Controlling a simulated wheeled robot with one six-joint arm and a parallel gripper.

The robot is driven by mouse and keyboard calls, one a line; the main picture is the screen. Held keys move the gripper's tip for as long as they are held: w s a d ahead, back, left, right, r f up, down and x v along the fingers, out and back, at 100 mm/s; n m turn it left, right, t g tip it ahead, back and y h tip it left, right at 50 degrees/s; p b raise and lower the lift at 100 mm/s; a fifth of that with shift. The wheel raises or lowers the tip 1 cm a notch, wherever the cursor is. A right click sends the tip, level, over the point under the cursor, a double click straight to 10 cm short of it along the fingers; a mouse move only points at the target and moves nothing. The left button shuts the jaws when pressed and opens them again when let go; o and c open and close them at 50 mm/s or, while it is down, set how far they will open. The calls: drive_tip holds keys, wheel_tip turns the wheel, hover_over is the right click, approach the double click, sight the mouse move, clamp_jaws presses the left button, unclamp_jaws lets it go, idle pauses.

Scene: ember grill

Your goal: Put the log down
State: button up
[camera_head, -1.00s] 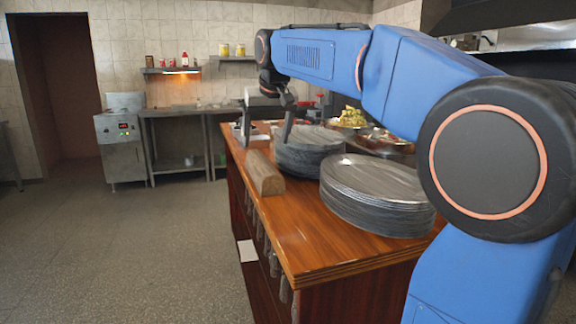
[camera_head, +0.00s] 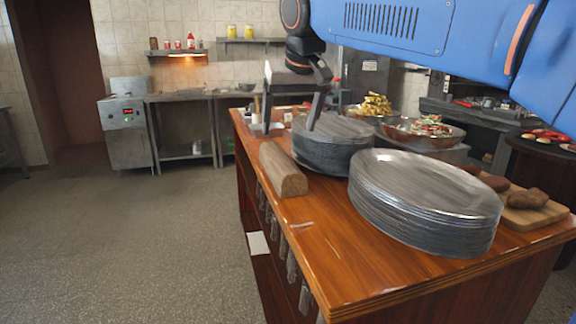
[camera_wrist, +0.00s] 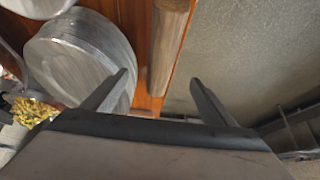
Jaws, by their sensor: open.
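The log (camera_head: 283,170) is a brown half-round piece of wood lying on the wooden counter (camera_head: 330,250), close to its left edge. My gripper (camera_head: 290,118) is open above the counter, at the far end of the log. In the wrist view the log (camera_wrist: 168,45) lies beyond the fingertips, between their lines, and my gripper (camera_wrist: 160,82) holds nothing. One finger overlaps the nearer view of the plate stack. The log rests apart from both fingers.
A far stack of metal plates (camera_head: 333,150) stands just right of the log, and a larger stack (camera_head: 425,205) stands nearer. Food bowls (camera_head: 424,131) and a board with brown pieces (camera_head: 530,212) are further right. The floor (camera_head: 120,240) left of the counter is clear.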

sight(281, 155)
drive_tip(key=x, duration=1)
drive_tip(key=shift+w+f, duration=0.15)
drive_tip(key=shift+w, duration=0.05)
drive_tip(key=shift+w+a+x, duration=0.1)
drive_tip(key=shift+a+x, duration=0.05)
drive_tip(key=shift+x, duration=1)
drive_tip(key=shift+w+a+x, duration=0.1)
drive_tip(key=shift+w+x, duration=0.05)
drive_tip(key=shift+x, duration=0.95)
drive_tip(key=shift+w+f, duration=0.25)
drive_tip(key=shift+f, duration=0.2)
drive_tip(key=shift+c, duration=0.4)
drive_tip(key=c, duration=1.9)
drive_tip(key=shift+r, duration=5.25)
